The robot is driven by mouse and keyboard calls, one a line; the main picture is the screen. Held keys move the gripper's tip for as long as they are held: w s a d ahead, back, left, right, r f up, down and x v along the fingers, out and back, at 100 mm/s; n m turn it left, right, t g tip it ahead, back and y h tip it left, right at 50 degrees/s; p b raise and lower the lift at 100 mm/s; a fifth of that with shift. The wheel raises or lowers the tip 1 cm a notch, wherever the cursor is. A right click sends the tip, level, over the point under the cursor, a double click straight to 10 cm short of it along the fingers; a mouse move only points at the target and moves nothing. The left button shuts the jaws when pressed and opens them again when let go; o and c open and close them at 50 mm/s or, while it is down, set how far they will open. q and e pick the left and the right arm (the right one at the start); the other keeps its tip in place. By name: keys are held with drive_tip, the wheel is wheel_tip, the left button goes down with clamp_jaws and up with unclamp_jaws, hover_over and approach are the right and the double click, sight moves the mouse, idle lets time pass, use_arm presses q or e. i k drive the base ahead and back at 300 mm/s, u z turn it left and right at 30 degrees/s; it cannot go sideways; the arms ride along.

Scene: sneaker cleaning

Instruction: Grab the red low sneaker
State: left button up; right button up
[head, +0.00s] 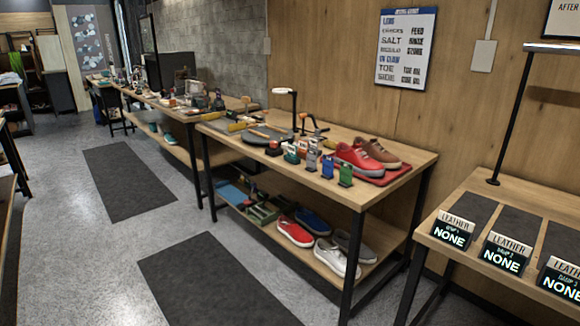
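A red sneaker (357,160) with a pale sole stands on a red tray (402,176) on top of the middle workbench, beside a brown sneaker (380,152). A second red sneaker (295,231) with a white sole lies on the bench's lower shelf, at the front edge. I cannot tell from here which of the two red sneakers is the one named. Neither of my grippers shows in the head view.
The middle workbench (415,160) also carries several small bottles and tools. Blue (314,220), white (334,256) and grey (354,246) sneakers share its shelf. A right-hand table (510,195) bears signs reading "LEATHER NONE". The floor and dark mat (210,280) in front are clear.

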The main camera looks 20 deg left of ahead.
sight(364, 165)
drive_tip(key=u, duration=1.4)
drive_tip(key=i, duration=2.25)
drive_tip(key=z, duration=1.35)
drive_tip(key=i, duration=0.8)
drive_tip(key=z, duration=0.8)
